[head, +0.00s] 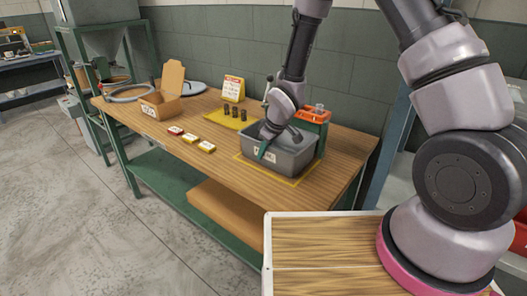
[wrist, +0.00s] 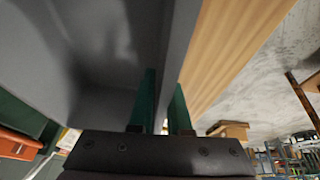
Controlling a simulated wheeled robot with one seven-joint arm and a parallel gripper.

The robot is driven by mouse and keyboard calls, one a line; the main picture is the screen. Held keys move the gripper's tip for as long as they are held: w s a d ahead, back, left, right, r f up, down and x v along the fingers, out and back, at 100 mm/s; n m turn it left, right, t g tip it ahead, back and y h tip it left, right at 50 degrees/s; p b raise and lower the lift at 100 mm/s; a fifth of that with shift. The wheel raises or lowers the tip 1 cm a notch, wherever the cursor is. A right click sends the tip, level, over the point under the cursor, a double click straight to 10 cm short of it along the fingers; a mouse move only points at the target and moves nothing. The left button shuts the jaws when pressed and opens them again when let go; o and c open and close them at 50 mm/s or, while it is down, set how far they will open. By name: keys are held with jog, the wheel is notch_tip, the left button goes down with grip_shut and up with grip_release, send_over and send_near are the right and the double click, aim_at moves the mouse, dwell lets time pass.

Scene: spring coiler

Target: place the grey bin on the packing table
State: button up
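The grey bin (head: 287,158) is at the right part of the packing table (head: 226,166), over a yellow-outlined area, and looks level. It has a pale label on its front wall. In the head view, my gripper (head: 266,147) comes down onto the bin's left side, with a green finger outside the wall. In the wrist view, the two green fingers (wrist: 164,103) stand close together on either side of the wall of the bin (wrist: 85,50), and the gripper appears shut on it. The bin's underside is hidden, so its contact with the tabletop is hard to confirm.
An orange-topped container (head: 313,116) stands close behind the bin. A yellow mat (head: 229,122) with several dark cylinders, a sign (head: 233,88), small labelled boxes (head: 190,138) and an open carton (head: 166,95) lie to the left. The table's front edge is clear.

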jog(key=shift+o, duration=0.6)
jog(key=shift+r, duration=0.2)
jog(key=s+d+r+m+t+h, duration=0.1)
jog(key=s+d+r+m, duration=0.1)
jog(key=d+r, duration=0.55)
jog(key=s+d+r+m, duration=0.2)
jog(key=d+r+m, duration=0.15)
jog(key=r, duration=0.75)
jog(key=s+d+r+m+t+h, duration=0.1)
jog(key=s+d+r+m, duration=0.1)
jog(key=d+r, duration=0.65)
jog(key=s+d+r+m+t, duration=0.1)
jog(key=s+d+r+m, duration=0.1)
jog(key=s+r, duration=0.4)
jog(key=s+d+r+m, duration=0.3)
jog(key=s+r+m, duration=0.2)
jog(key=s+r, duration=0.1)
jog(key=shift+s+d+r+t+y, duration=0.2)
jog(key=shift+s+r+t+y, duration=0.2)
jog(key=shift+s, duration=0.45)
